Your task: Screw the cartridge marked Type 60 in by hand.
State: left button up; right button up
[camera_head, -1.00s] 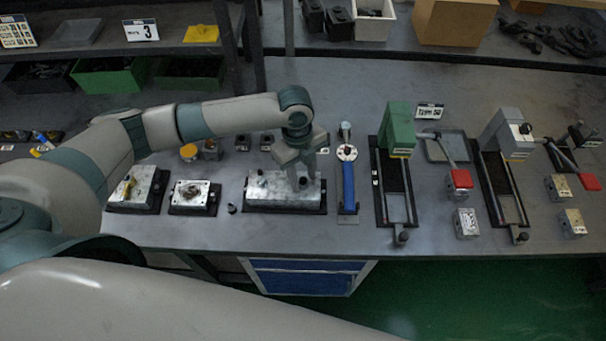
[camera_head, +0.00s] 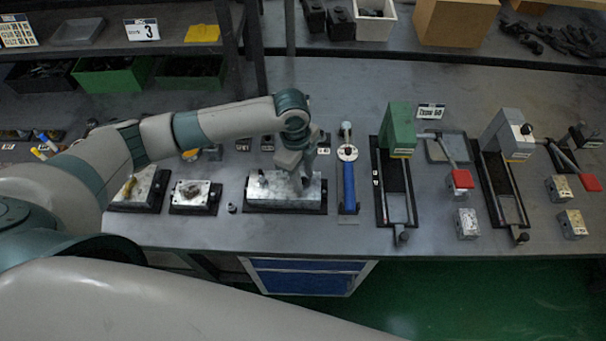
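My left gripper (camera_head: 303,182) points down over the right part of a long silvery valve block (camera_head: 265,188) on a black base. Its fingertips are at or just above the block's top; I cannot tell whether they are open or hold a cartridge. Small dark parts (camera_head: 267,143) stand in a row behind the block, partly hidden by my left arm. Their markings are too small to read, so I cannot pick out the one marked Type 60. My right gripper is not in view.
A blue-handled tool (camera_head: 348,185) stands just right of the block. Farther right are a green press (camera_head: 400,130) and a grey press (camera_head: 507,133) with red-tipped levers. Two smaller fixtures (camera_head: 195,196) sit at left.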

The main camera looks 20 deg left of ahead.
pick_arm(q)
jog(key=shift+s+p, duration=0.1)
jog(key=shift+p, duration=0.3)
grip_shut()
jog(key=shift+m, duration=0.3)
jog(key=m, duration=0.9)
jog(key=shift+m+g+y, duration=0.4)
jog(key=m, duration=0.5)
jog(key=shift+d+m+y, duration=0.15)
jog(key=shift+m+y, duration=0.15)
jog(key=m, duration=0.5)
jog(key=shift+m+y, duration=0.4)
